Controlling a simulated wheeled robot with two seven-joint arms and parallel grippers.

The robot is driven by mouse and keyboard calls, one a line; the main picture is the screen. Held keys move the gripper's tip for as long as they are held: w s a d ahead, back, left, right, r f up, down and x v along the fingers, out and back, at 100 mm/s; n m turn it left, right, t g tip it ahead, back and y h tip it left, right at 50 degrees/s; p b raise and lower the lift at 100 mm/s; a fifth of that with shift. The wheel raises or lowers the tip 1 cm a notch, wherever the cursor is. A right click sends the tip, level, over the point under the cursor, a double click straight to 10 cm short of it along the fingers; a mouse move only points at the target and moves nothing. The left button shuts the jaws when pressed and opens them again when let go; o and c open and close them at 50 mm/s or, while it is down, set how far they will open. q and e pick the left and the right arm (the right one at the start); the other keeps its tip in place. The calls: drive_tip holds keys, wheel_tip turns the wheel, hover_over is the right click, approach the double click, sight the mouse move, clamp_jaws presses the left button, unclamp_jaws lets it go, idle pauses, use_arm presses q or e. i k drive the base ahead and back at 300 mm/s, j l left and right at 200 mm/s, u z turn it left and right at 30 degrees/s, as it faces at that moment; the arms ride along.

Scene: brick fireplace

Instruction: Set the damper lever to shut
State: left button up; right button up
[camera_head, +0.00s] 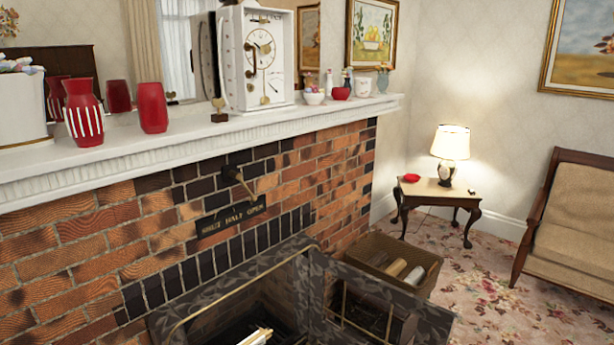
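The damper lever (240,182) is a thin brass-coloured handle on the dark brick band above the firebox. It slants down and to the right from its pivot, with its lower end above the word OPEN. A dark label plate (231,218) below it reads SHUT, HALF, OPEN from left to right. Neither of my grippers can be made out in this view, and nothing touches the lever.
The white mantel (190,135) juts out above the lever, with red vases and a white clock (263,60) on it. A dark patterned fire surround (225,285) with a brass rail stands below. A pale, yellow-edged thing (257,337) at the bottom edge is unclear.

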sight(237, 175)
drive_tip(key=i+l+z, duration=0.25)
drive_tip(key=i, duration=0.6)
drive_tip(key=i+j+z, duration=0.1)
drive_tip(key=i+z, duration=0.15)
drive_tip(key=i, duration=0.55)
drive_tip(key=u, duration=2.65)
drive_tip(key=i+l, duration=0.05)
